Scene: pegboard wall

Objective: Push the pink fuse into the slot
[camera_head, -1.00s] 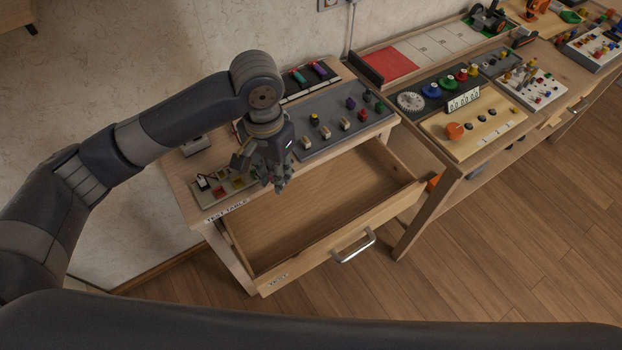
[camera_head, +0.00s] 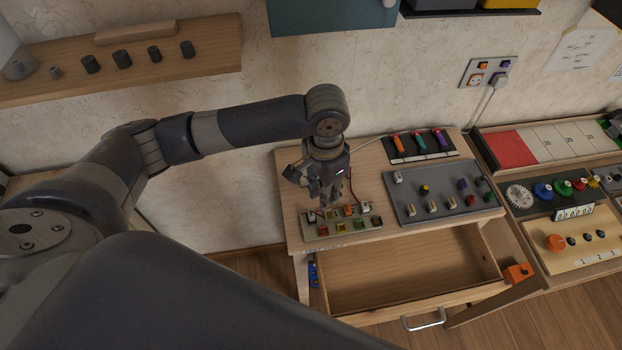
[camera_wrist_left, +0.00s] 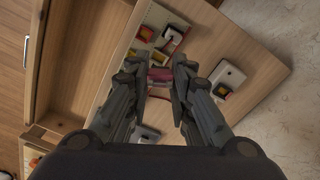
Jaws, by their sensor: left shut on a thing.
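My left gripper (camera_head: 332,202) is over the small pale fuse board (camera_head: 372,222) at the front left of the table. In the left wrist view, the fingers (camera_wrist_left: 159,77) of my left gripper are shut on a small pink thing, the pink fuse (camera_wrist_left: 159,74). Part of the fuse board (camera_wrist_left: 147,34) shows just beyond it, with a red and a yellow piece. The fingers hide most of the fuse and the place under it, so I cannot tell whether it touches a slot. My right gripper is not in view.
A grey panel (camera_head: 405,213) with several knobs and switches lies right of the fuse board. A dark tray (camera_head: 395,157) with coloured-handled pieces lies behind it. The drawer (camera_head: 400,275) below stands open, with an orange block (camera_head: 518,273) at its right. The wall is close behind the table.

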